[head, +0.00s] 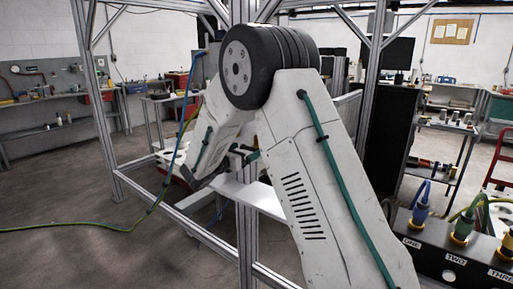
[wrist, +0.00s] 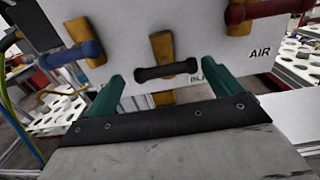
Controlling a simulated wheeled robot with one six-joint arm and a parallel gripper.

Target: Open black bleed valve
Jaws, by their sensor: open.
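The black bleed valve handle (wrist: 167,71) is a dark horizontal bar in the middle of the wrist view, with a brass-coloured body (wrist: 161,46) behind it on a white panel (wrist: 205,40). My gripper (wrist: 160,82) is open, with one green finger to the left of the handle and one to the right. The handle lies in line with the gap between the fingertips; I cannot tell how deep it sits. A label starting with "BL" below the handle is partly hidden by the right finger. In the head view my arm largely hides the valve area.
A blue valve handle (wrist: 72,54) is close on the left and a red one (wrist: 268,9) on the upper right, near the "AIR" label. Aluminium frame posts (head: 247,240) surround the area. A black connector box (head: 450,262) with cables stands at right.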

